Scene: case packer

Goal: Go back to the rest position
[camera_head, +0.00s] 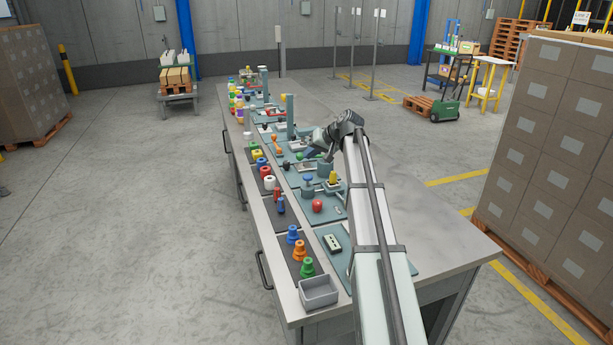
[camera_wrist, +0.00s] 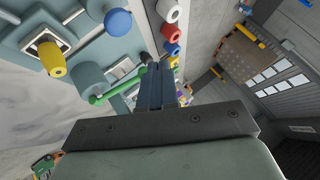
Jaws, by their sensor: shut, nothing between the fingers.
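My gripper (camera_wrist: 158,72) points away from the camera in the wrist view, with its two dark fingers together and nothing between them. In the head view my gripper (camera_head: 308,153) is small and partly hidden by my wrist. It hangs over the workbench (camera_head: 460,252), above the middle of the row of teal stations. In the wrist view a green bar (camera_wrist: 112,91) shows just left of the fingers. A blue round knob (camera_wrist: 118,22) and a yellow cylinder (camera_wrist: 53,58) stand farther left, apart from the fingers.
White (camera_wrist: 168,10), red (camera_wrist: 171,32) and blue spools stand beyond the fingertips. In the head view, several coloured parts line the bench's left side, with a grey bin (camera_head: 318,292) at the near end. Stacked boxes (camera_head: 560,150) stand right of the bench.

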